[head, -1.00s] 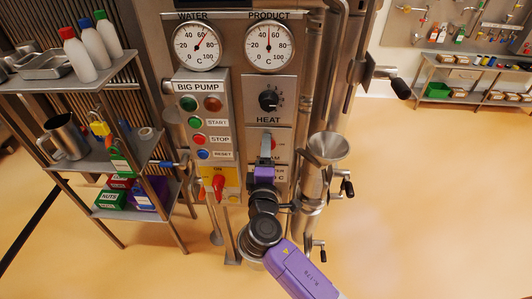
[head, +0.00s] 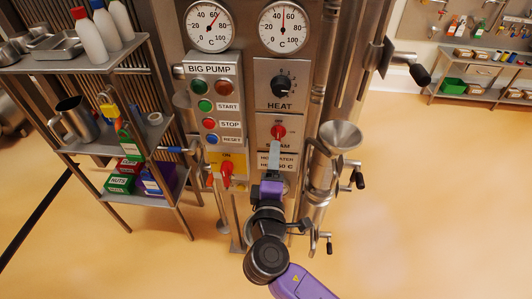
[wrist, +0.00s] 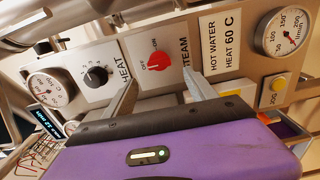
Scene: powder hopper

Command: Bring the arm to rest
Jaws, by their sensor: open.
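My gripper (head: 275,150) is in front of the control panel, just below the red STEAM knob (head: 278,132). In the wrist view, my two fingers (wrist: 160,80) are spread apart with nothing between them. The red knob also shows in that view (wrist: 157,60), past the fingertips and apart from them. Its marks read OFF and ON. My purple and black arm reaches up from the bottom of the head view, bent at the elbow.
The black HEAT knob (head: 283,86) and the BIG PUMP buttons (head: 205,105) are close by. A steel funnel (head: 340,137) with crank handles stands right of my arm. A loaded shelf (head: 95,62) stands left. The floor at right is clear.

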